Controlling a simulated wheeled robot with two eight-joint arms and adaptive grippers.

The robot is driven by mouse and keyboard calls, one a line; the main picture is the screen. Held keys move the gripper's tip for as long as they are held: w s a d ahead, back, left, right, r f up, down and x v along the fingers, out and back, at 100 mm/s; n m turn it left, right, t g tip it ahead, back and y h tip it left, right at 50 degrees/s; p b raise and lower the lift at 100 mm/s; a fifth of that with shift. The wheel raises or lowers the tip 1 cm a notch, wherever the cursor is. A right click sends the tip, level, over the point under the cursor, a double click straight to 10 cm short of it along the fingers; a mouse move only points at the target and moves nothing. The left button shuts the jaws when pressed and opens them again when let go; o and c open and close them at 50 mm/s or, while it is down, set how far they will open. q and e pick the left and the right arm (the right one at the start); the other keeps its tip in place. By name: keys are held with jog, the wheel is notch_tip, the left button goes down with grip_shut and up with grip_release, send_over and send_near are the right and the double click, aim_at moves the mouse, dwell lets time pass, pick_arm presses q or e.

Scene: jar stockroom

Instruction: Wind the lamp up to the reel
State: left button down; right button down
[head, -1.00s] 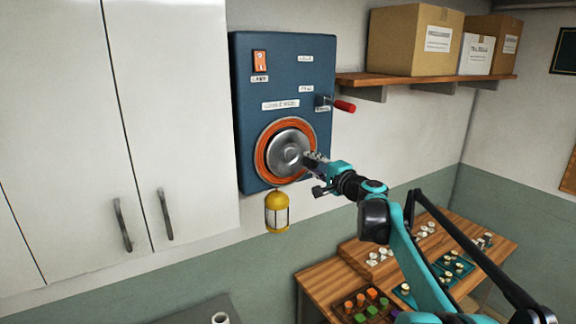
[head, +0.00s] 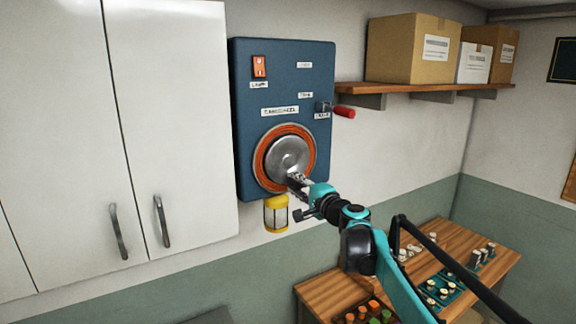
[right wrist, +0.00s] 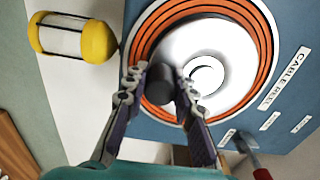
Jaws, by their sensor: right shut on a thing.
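The reel (head: 284,158) is a silver disc with orange cable around it, on the lower part of a blue wall panel (head: 287,92). The yellow lamp (head: 276,214) hangs just below the panel; it also shows at the upper left of the right wrist view (right wrist: 72,37). My right gripper (head: 294,180) is at the lower right part of the reel's disc. In the right wrist view its fingers are shut on a dark knob (right wrist: 160,84) on the reel's face. My left gripper is not in view.
A red-handled crank (head: 343,112) sticks out from the panel's right side. An orange switch (head: 259,66) is at its upper left. White cabinets (head: 170,120) stand left. A shelf (head: 420,93) with boxes is at right, above a wooden table (head: 490,262) with small items.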

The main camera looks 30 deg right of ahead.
jog(key=c, duration=1.2)
grip_release()
jog(key=shift+a, duration=0.1)
jog(key=shift+o, duration=0.4)
jog(key=shift+a, duration=0.1)
jog(key=shift+s, duration=0.1)
jog(key=shift+s, duration=0.25)
jog(key=s, duration=0.8)
jog(key=shift+s+d+p, duration=0.2)
jog(key=shift+d+p, duration=0.1)
jog(key=shift+d, duration=0.15)
jog(key=shift+w, duration=0.1)
